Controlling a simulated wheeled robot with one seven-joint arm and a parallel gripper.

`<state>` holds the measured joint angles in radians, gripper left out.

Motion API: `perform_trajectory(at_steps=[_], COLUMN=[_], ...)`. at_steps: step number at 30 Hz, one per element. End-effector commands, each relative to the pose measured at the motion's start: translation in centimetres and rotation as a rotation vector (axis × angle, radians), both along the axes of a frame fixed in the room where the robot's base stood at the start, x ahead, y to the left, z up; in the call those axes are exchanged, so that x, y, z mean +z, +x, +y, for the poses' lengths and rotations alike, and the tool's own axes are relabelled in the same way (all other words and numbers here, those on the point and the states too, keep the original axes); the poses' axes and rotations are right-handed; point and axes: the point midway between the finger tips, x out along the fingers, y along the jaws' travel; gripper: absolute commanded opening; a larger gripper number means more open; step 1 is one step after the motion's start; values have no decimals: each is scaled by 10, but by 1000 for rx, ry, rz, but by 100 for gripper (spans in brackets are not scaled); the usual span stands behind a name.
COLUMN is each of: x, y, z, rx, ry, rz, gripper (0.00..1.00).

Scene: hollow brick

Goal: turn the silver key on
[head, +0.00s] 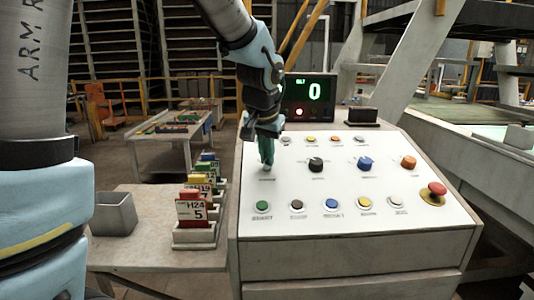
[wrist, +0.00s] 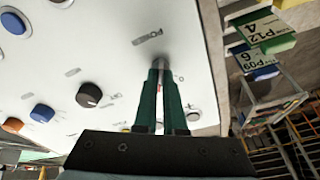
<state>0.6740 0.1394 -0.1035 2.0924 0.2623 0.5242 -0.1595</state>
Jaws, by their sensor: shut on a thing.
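The silver key (wrist: 159,63) shows in the wrist view as a small metal piece between the tips of my green fingers, at the panel face. My gripper (head: 267,165) is shut on it, at the left end of the knob row on the white sloped control panel (head: 335,180). In the head view the fingers hide the key. Which way the key is turned cannot be told.
Right of my gripper are a black knob (head: 316,163), a blue knob (head: 365,162) and an orange knob (head: 408,161). Coloured buttons and a red mushroom button (head: 433,189) are nearby. A display (head: 307,98) reads 0. A grey bin (head: 113,214) stands left.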

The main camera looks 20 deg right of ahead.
Motion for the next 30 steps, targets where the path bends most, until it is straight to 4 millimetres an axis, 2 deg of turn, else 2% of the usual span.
perform_trajectory(at_steps=[18, 19, 26, 30], x=[0, 0, 0, 0], y=[0, 0, 0, 0], z=[-1, -1, 0, 0], rx=[-40, -40, -39, -39], ry=[10, 10, 10, 11], rz=[-4, -4, -4, -3], gripper=[0, 11, 37, 38])
